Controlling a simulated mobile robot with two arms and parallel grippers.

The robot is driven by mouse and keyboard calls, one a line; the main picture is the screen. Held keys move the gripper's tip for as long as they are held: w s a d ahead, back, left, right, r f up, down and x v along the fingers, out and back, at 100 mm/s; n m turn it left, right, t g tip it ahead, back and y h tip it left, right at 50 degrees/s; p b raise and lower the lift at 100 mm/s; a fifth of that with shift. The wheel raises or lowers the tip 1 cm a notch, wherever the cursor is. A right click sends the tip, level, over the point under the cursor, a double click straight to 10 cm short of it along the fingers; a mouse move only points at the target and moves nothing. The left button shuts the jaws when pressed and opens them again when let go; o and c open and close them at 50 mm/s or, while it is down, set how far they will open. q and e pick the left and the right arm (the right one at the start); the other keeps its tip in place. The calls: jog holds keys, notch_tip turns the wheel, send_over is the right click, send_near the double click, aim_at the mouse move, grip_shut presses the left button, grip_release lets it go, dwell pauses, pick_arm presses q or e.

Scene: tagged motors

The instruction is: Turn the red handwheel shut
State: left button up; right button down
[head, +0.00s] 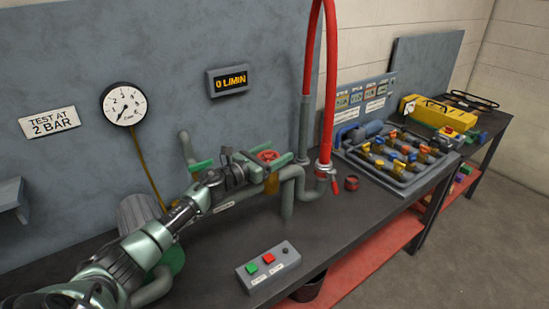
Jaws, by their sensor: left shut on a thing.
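The red handwheel (267,155) sits on the grey pipework above the bench, near the middle of the head view. My left arm reaches in from the lower left. My left gripper (274,168) is at the handwheel and shut on it. The fingers and wrist cover part of the wheel and its valve. The wall display (229,81) reads 0 L/MIN. My right gripper is out of view.
A round gauge (124,104) and a "TEST AT 2 BAR" sign (49,121) are on the wall. A red hose (329,90) rises right of the wheel. A button box (268,266) stands in front. A manifold tray (392,178) and yellow toolbox (438,112) are at right.

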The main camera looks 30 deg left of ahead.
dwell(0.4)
pick_arm(q)
jog(key=o, duration=1.4)
jog(key=shift+c, duration=0.2)
jog(key=shift+s, duration=0.2)
jog(key=b+v, duration=0.2)
jog(key=v, duration=0.4)
jog(key=shift+f, duration=0.15)
jog(key=shift+s+a+b, duration=0.2)
jog(key=shift+s+b, duration=0.1)
jog(key=shift+s, duration=0.35)
